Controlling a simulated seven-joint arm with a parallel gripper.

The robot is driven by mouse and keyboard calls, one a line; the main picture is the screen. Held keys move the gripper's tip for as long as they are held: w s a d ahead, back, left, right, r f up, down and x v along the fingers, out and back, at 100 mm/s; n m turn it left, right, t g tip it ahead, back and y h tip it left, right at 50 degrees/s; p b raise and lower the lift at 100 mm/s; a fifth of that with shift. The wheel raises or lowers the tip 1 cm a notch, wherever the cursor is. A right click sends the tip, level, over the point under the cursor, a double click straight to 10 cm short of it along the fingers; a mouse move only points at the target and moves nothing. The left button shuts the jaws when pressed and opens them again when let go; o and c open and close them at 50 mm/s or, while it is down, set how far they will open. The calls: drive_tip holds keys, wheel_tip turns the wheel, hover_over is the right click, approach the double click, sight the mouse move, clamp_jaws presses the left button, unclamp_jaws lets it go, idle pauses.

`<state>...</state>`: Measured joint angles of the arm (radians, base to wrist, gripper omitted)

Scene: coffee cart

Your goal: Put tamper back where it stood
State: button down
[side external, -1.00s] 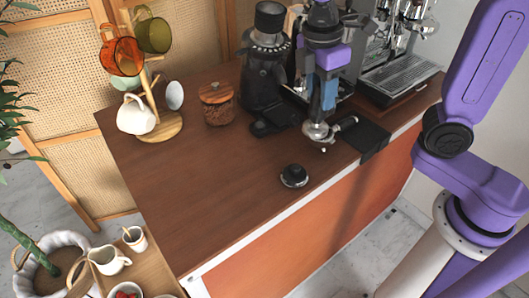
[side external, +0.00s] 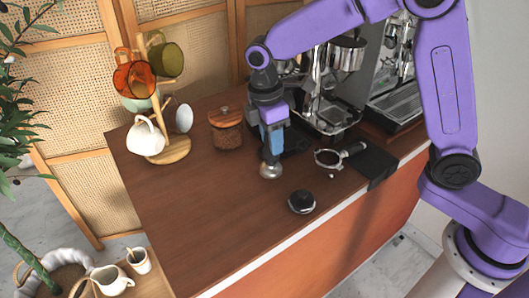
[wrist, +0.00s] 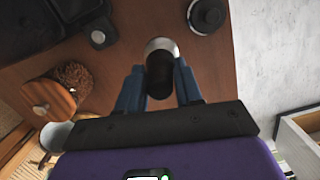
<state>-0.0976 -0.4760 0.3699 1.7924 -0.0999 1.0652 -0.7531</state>
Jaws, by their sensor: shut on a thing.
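My gripper (side external: 272,150) points down over the wooden counter, shut on the tamper (side external: 270,171), whose silver base shows below the fingers. In the wrist view the tamper's dark handle (wrist: 160,77) lies between the two blue fingers, with the round silver base beyond it. The tamper looks upright and close to the counter top; I cannot tell whether it touches. The portafilter (side external: 329,159) lies to the right, its handle toward the black mat (side external: 375,164), its basket free of the tamper.
A round black puck-like tool (side external: 302,202) stands in front, near the counter's edge. A lidded glass jar (side external: 226,132) and a mug tree (side external: 172,150) are to the left. The grinder is mostly hidden behind my arm. The counter's front left is clear.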

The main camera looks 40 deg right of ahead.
sight(264, 153)
drive_tip(key=shift+w+a+f, duration=0.3)
drive_tip(key=shift+w+f, duration=0.4)
drive_tip(key=shift+f, duration=0.15)
drive_tip(key=shift+w+a+f, duration=0.1)
drive_tip(key=shift+w+f, duration=0.05)
drive_tip(key=shift+f, duration=1.6)
drive_tip(key=c, duration=0.7)
unclamp_jaws()
drive_tip(key=shift+f, duration=0.15)
drive_tip(key=shift+c, duration=0.2)
wheel_tip(264, 153, up, 12)
drive_tip(key=a, duration=0.1)
drive_tip(key=shift+a, duration=0.2)
drive_tip(key=shift+w, duration=0.1)
